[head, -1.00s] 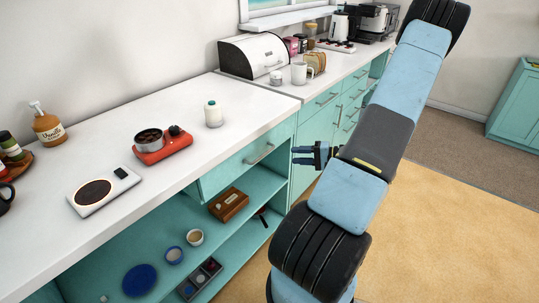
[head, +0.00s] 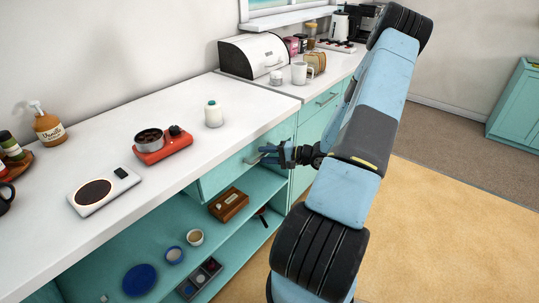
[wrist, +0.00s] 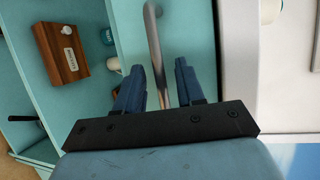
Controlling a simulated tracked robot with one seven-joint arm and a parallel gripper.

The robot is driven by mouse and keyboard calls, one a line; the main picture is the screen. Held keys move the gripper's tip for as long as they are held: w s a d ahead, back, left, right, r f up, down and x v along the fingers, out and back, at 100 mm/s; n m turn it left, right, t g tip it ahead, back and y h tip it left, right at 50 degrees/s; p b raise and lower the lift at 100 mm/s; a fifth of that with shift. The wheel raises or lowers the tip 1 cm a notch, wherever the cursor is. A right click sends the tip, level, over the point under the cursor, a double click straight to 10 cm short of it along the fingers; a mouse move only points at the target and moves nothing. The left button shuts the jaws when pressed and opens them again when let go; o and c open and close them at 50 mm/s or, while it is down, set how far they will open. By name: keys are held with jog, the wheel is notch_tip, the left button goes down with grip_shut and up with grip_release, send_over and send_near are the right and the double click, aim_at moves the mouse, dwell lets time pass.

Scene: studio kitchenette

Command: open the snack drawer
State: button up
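The teal drawer (head: 222,177) sits under the white counter, above open shelves, and looks closed. No label on it is readable. Its metal bar handle (wrist: 154,42) runs up the middle of the wrist view. In the wrist view my gripper (wrist: 158,82) is open, with one dark finger on each side of the bar. Gaps show between the bar and both fingers, so it is not clamped.
A wooden box (head: 229,205), bowls (head: 195,238) and a blue plate (head: 140,280) are on the shelves below. A white bottle (head: 213,115) and a red stove (head: 163,150) stand on the counter (head: 245,105). The floor (head: 440,230) at right is clear.

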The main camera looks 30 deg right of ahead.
grip_shut()
dwell(0.3)
dwell(0.3)
